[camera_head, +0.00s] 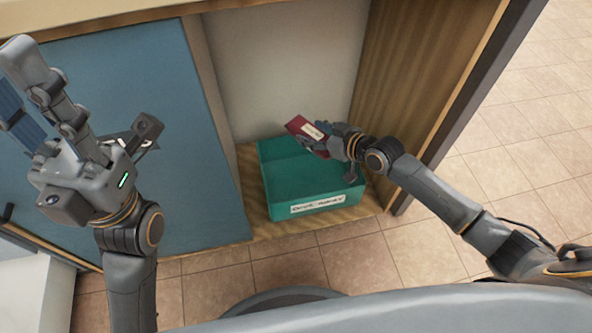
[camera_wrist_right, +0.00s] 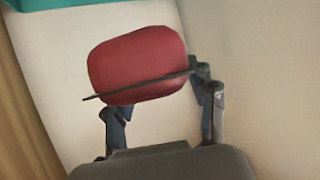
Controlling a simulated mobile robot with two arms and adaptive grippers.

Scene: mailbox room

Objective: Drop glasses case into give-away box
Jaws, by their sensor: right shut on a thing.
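The red glasses case (camera_head: 300,127), with a pale label on it, is held in my right gripper (camera_head: 326,142). In the right wrist view the case (camera_wrist_right: 138,60) is rounded, with a dark seam line, tilted between the two fingers (camera_wrist_right: 160,105). The teal give-away box (camera_head: 272,195) stands on the compartment floor, with a white label on its front. In the head view the case overlaps the back of the box; its height above it is hard to judge. My left gripper (camera_head: 22,88) is raised at the left, its fingers apart and empty.
The box stands in a cabinet compartment with a wood-grain side wall (camera_head: 415,70) at the right and a pale back wall (camera_head: 285,60). A blue panel (camera_head: 185,200) is at the left. Tiled floor (camera_head: 500,150) lies in front and to the right.

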